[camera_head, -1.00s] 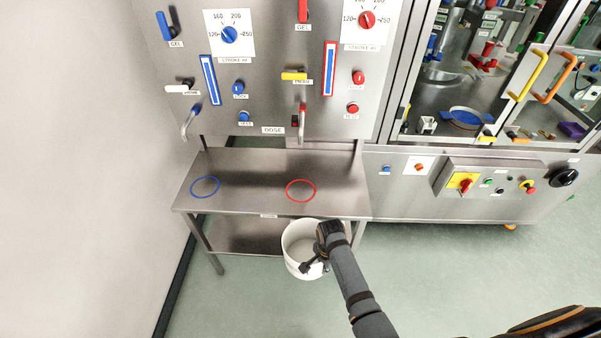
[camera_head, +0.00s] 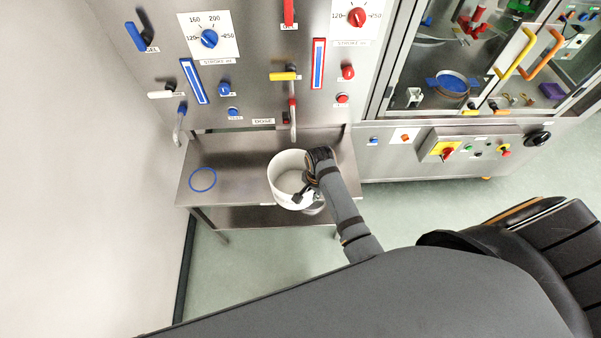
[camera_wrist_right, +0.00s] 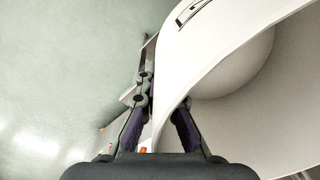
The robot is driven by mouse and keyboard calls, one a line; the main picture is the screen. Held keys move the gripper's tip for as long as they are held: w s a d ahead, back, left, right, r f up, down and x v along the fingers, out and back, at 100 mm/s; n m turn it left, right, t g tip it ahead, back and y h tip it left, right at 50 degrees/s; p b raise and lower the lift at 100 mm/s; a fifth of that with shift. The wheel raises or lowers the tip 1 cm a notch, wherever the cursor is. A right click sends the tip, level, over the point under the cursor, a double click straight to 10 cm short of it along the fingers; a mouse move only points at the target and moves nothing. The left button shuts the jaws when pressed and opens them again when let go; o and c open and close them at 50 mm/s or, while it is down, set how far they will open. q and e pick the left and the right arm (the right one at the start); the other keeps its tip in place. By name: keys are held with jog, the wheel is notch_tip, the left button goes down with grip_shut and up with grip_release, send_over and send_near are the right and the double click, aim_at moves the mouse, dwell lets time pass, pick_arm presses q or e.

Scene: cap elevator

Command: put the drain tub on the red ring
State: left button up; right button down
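The white drain tub (camera_head: 283,167) is upright in the head view, in front of or over the right part of the steel shelf table (camera_head: 240,180). Whether it touches the table cannot be told. My right gripper (camera_head: 308,188) is at the tub's right side, shut on its wall. In the right wrist view the fingers (camera_wrist_right: 160,115) straddle the tub's wall (camera_wrist_right: 205,50), one inside and one outside. The red ring is not visible now; the tub covers the area where it was. My left gripper is not in view.
A blue ring (camera_head: 203,180) lies on the table's left part. The panel above carries a red-handled dose spout (camera_head: 292,118) just behind the tub and a blue-handled one (camera_head: 180,122) at left. A machine cabinet (camera_head: 440,140) stands at right.

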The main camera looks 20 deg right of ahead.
jog(key=w+f, duration=0.1)
jog(key=w, duration=0.1)
jog(key=w+d+f, duration=0.1)
jog(key=w, duration=0.2)
jog(key=w+d+f, duration=0.1)
jog(key=w, duration=0.2)
jog(key=shift+d+f, duration=0.1)
jog(key=shift+f, duration=0.15)
jog(key=f+b, duration=0.1)
jog(key=w+f+b, duration=0.1)
jog(key=shift+w+d+f+b, duration=0.2)
jog(key=shift+f+b, duration=0.15)
jog(key=shift+b, duration=0.05)
jog(key=w+f+b, duration=0.1)
jog(key=b, duration=0.2)
jog(key=w+d+f+b, duration=0.1)
jog(key=b, duration=0.2)
jog(key=shift+w+f+b, duration=0.1)
jog(key=shift+f+b, duration=0.3)
jog(key=shift+w, duration=0.35)
jog(key=shift+f, duration=0.1)
notch_tip(320, 180, down, 4)
jog(key=b, duration=0.5)
jog(key=shift+w+d+r, duration=0.1)
jog(key=shift+r, duration=0.1)
jog(key=shift+r+p, duration=0.15)
jog(key=shift+p, duration=0.15)
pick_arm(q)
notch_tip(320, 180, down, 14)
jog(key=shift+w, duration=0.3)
